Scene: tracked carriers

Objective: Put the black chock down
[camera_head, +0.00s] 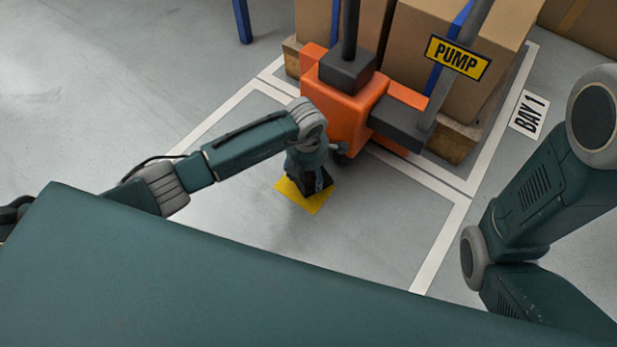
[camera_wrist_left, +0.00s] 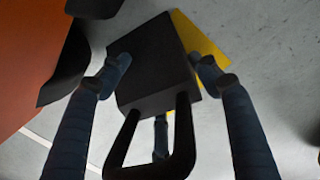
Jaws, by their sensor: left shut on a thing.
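My left gripper (camera_head: 310,181) is low beside the orange pump truck, over a yellow floor patch (camera_head: 296,202). In the left wrist view, the fingers of my left gripper (camera_wrist_left: 160,72) are shut on the black chock (camera_wrist_left: 150,55), one on each side. The chock is a dark block with a looped handle (camera_wrist_left: 183,150) toward the camera. The yellow patch (camera_wrist_left: 207,48) shows past its right side. In the head view the chock is mostly hidden by my gripper. I cannot tell whether it touches the patch. My right gripper is out of view.
The orange pump truck (camera_head: 343,112) with its PUMP sign (camera_head: 458,58) stands just behind my left gripper. Cardboard boxes (camera_head: 412,35) on a wooden pallet (camera_head: 452,141) are behind it. White floor lines and a BAY 1 label (camera_head: 528,114) mark the bay. Floor in front is clear.

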